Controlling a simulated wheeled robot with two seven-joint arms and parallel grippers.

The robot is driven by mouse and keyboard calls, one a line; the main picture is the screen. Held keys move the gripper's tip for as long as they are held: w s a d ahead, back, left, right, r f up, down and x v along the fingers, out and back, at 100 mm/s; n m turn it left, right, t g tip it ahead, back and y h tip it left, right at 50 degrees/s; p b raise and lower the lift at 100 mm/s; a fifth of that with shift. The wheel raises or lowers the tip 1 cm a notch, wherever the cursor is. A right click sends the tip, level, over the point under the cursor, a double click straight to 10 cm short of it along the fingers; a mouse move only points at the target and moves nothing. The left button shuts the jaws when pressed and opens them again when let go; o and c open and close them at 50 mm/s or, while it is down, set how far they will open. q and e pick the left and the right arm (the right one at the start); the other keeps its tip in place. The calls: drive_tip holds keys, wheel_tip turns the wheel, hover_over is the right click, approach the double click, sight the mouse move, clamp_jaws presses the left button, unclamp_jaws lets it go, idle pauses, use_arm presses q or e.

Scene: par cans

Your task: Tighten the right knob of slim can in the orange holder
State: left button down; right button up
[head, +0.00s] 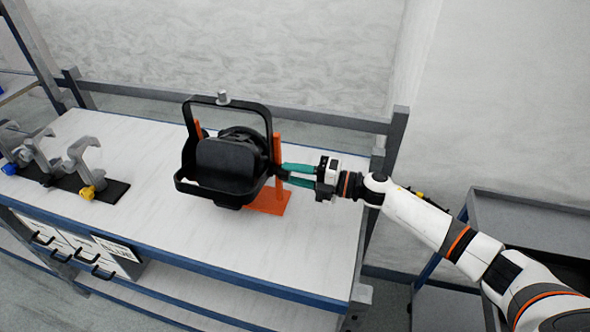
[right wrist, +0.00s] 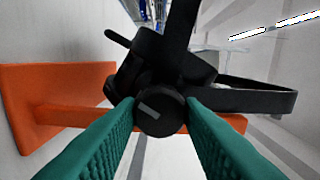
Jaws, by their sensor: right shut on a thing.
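The black slim can (head: 228,165) sits in the orange holder (head: 270,201) on the white workbench, with its black yoke frame around it. My right gripper (head: 287,174) reaches in from the right, its green fingers at the can's right side. In the right wrist view the round black right knob (right wrist: 160,112) lies between the green fingertips, which are shut on it. The orange holder (right wrist: 50,105) shows behind the knob in that view. The knob itself is mostly hidden by the fingers in the head view. My left gripper is not in view.
Grey clamps with blue and yellow knobs (head: 83,165) stand on a black strip at the bench's left. The white bench top (head: 230,240) is clear in front of the holder. A rail runs along the back edge. A dark cart (head: 530,220) stands at the right.

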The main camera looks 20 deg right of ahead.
drive_tip(key=shift+m, duration=0.6)
drive_tip(key=o, duration=1)
drive_tip(key=b+v, duration=0.3)
drive_tip(key=v, duration=0.9)
